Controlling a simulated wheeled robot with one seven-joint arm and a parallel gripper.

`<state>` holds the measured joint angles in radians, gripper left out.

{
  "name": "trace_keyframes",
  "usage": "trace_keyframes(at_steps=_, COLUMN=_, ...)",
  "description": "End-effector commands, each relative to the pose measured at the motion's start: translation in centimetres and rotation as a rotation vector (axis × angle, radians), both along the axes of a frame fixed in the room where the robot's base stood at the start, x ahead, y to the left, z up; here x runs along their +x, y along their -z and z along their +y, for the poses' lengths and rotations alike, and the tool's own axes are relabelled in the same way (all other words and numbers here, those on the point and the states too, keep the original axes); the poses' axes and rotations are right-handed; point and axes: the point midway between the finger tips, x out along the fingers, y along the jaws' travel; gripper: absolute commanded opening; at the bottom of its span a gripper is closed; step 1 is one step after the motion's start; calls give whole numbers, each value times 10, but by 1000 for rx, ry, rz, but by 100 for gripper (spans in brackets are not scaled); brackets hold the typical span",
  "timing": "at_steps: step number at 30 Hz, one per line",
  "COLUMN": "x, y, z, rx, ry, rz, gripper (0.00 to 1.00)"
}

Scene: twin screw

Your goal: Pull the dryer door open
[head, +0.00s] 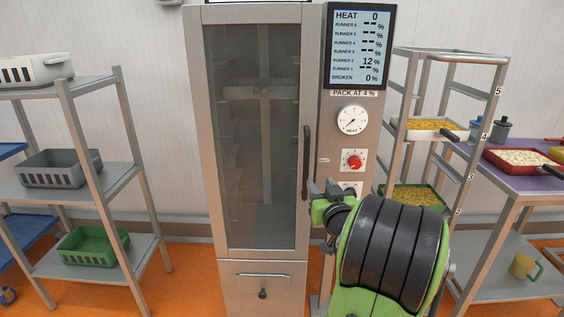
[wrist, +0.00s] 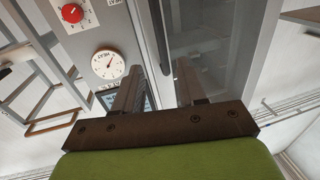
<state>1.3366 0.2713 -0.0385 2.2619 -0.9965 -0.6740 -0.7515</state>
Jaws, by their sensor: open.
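The dryer door (head: 252,140) is a tall dark glass panel in a grey metal frame, and it looks shut. Its handle (head: 306,150) is a black vertical bar on the right edge. My gripper (head: 322,188) is by the handle's lower end, just to its right in the head view. In the wrist view, my gripper (wrist: 157,90) has its two fingers spread with a gap between them. The handle (wrist: 161,40) shows beyond the fingers, in line with the gap. I cannot tell whether either finger touches it. The door glass (wrist: 205,40) lies to its right there.
A panel right of the door has a screen (head: 359,45), a heat dial (head: 351,119) and a red knob (head: 354,160). A shelf rack (head: 82,130) stands left. A tray rack (head: 450,55) and a purple-topped table (head: 520,180) stand right. A lower drawer (head: 263,285) is below.

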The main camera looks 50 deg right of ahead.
Motion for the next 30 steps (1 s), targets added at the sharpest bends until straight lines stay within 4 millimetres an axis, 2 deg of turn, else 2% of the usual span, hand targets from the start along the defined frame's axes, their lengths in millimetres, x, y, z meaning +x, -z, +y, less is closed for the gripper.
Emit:
trace_keyframes(at_steps=9, x=65, y=-4, z=-46, rx=0, ry=-7, rz=0, gripper=41)
trace_keyframes(at_steps=15, x=101, y=-3, z=-73, rx=-1, ry=-5, rz=-1, gripper=41)
trace_keyframes(at_steps=21, x=117, y=-2, z=-86, rx=1, ry=-5, rz=0, gripper=41)
trace_keyframes(at_steps=28, x=117, y=-2, z=-87, rx=2, ry=-4, rz=1, gripper=41)
trace_keyframes(at_steps=30, x=117, y=-2, z=-87, rx=2, ry=-4, rz=1, gripper=32)
